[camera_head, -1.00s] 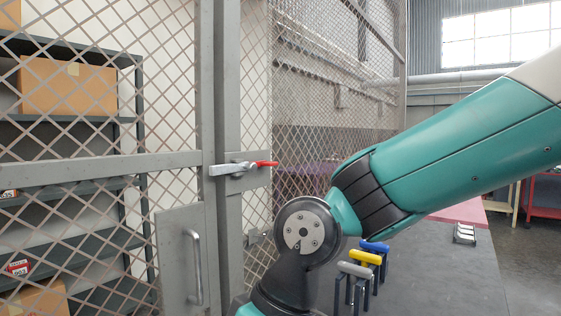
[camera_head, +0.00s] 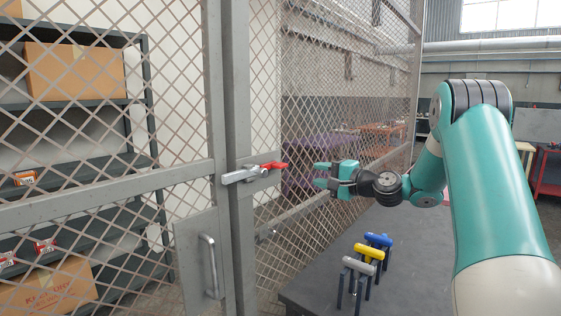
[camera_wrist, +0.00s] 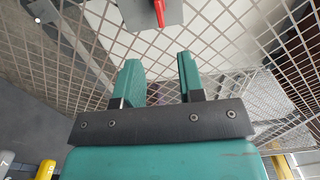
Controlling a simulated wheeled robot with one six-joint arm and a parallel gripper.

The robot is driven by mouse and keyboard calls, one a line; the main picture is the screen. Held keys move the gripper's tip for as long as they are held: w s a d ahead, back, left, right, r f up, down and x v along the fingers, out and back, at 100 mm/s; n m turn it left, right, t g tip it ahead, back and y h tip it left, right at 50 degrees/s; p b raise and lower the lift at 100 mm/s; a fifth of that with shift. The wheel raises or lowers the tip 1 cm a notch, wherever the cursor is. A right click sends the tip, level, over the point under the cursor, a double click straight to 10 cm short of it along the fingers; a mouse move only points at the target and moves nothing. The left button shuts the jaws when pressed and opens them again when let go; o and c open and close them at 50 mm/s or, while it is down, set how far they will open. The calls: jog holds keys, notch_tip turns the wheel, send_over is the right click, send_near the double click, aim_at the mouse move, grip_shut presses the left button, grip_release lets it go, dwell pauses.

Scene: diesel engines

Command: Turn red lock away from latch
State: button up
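The red lock (camera_head: 274,166) is a small red lever on the gate post. It sits at the right end of the grey metal latch (camera_head: 246,174), which crosses from the post to the gate frame. My gripper (camera_head: 322,176) is to the right of the red lock, at about its height in the picture, and apart from it. In the wrist view the red lock (camera_wrist: 159,14) shows at the top edge, beyond the fingers, partly cut off. My gripper's fingers (camera_wrist: 158,78) are spread apart with nothing between them.
A mesh gate with a handle (camera_head: 209,266) is at the left, and shelves with cardboard boxes (camera_head: 75,73) stand behind it. A mesh wall runs behind my gripper. A dark table (camera_head: 420,262) holds grey, yellow (camera_head: 368,251) and blue T-handled tools below.

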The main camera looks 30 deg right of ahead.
aim_at(281, 164)
jog(key=p+x, duration=0.6)
jog(key=x, duration=0.7)
jog(key=shift+w+a, duration=0.1)
jog(key=shift+w, duration=0.1)
jog(key=shift+w+a, duration=0.1)
jog(key=shift+w, duration=0.25)
jog(key=shift+c, duration=0.2)
jog(key=shift+f, duration=0.1)
grip_shut()
